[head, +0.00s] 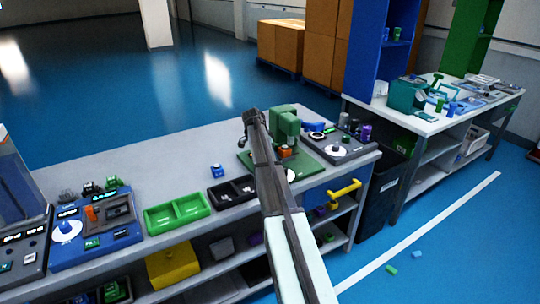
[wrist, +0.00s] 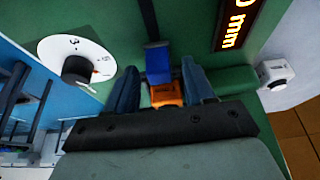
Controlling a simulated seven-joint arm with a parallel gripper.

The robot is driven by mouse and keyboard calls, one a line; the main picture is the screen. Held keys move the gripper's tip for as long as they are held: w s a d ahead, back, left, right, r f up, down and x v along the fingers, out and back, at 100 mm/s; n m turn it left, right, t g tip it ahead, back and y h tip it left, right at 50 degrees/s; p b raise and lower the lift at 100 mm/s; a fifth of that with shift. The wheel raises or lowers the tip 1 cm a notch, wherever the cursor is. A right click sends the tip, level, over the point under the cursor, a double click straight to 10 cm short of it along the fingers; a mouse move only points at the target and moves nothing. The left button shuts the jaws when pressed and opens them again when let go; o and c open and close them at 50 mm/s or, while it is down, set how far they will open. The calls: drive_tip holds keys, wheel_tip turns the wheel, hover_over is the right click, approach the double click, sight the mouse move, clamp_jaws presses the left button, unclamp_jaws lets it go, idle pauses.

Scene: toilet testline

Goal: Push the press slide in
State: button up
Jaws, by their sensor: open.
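The green press station (head: 288,122) stands at the right end of the near bench, partly hidden by my arm. In the wrist view, my gripper (wrist: 160,68) is open over the green base (wrist: 200,40), with one dark finger on each side of an orange block (wrist: 166,94) and a blue block (wrist: 158,62). The orange block looks like the press slide, but I cannot be sure. It also shows in the head view (head: 286,152). Whether the fingers touch either block is not clear. The fingertips are not clear in the head view.
A white dial with a black knob (wrist: 76,68) is left of the fingers, and a lit display (wrist: 236,22) is at the upper right.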

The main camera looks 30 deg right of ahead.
drive_tip(key=shift+d+f, duration=0.15)
drive_tip(key=shift+f, duration=0.25)
clamp_jaws()
idle(0.4)
